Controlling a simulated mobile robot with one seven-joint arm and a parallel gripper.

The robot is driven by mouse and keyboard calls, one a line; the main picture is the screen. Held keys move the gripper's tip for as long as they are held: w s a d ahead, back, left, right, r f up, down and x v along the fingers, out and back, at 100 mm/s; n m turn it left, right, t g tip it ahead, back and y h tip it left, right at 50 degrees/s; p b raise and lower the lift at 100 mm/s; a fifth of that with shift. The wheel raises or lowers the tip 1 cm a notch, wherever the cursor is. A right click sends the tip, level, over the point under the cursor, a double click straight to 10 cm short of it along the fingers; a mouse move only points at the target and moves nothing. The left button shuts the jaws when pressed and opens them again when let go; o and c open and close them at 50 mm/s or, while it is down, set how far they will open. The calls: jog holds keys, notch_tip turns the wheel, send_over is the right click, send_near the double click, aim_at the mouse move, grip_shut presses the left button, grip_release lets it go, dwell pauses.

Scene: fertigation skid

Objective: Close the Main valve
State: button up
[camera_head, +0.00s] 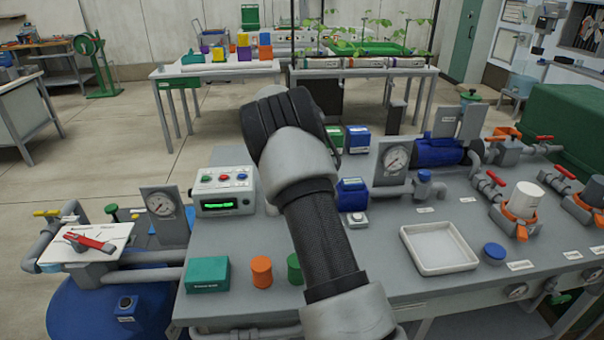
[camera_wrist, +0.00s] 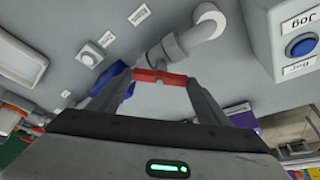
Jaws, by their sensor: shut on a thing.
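In the wrist view my gripper (camera_wrist: 160,78) has its two fingers on a red valve handle (camera_wrist: 158,76), one at each end, shut on it. The handle lies crosswise in the picture at a grey pipe (camera_wrist: 178,48) with an elbow. A blue part (camera_wrist: 108,88) lies just left of the handle, partly behind the left finger. In the head view my arm hides this handle and my gripper. No readable label shows whether this is the Main valve.
In the wrist view a box with a blue Jog button (camera_wrist: 301,47) stands close at the right. In the head view, a control box (camera_head: 224,190), a gauge (camera_head: 396,159), a white tray (camera_head: 438,248) and other red-handled valves (camera_head: 497,179) crowd the grey bench (camera_head: 380,270).

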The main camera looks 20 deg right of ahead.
jog(key=m+p, duration=0.1)
jog(key=m, duration=0.1)
jog(key=m+g+p, duration=0.1)
jog(key=m+p, duration=0.1)
jog(key=m+g+p, duration=0.1)
jog(key=m, duration=0.1)
jog(key=shift+w+r+h, duration=0.1)
jog(key=shift+w+h, duration=0.2)
jog(key=shift+w, duration=0.05)
jog(key=shift+w+m+g+p, duration=0.2)
jog(key=shift+m+g+p, duration=0.4)
jog(key=shift+m+p, duration=0.55)
jog(key=shift+p, duration=0.4)
jog(key=shift+s+m+p, duration=0.1)
jog(key=shift+m+p, duration=0.35)
jog(key=shift+p, duration=0.1)
jog(key=shift+a, duration=0.1)
jog(key=o, duration=1.1)
jog(key=shift+c, duration=0.2)
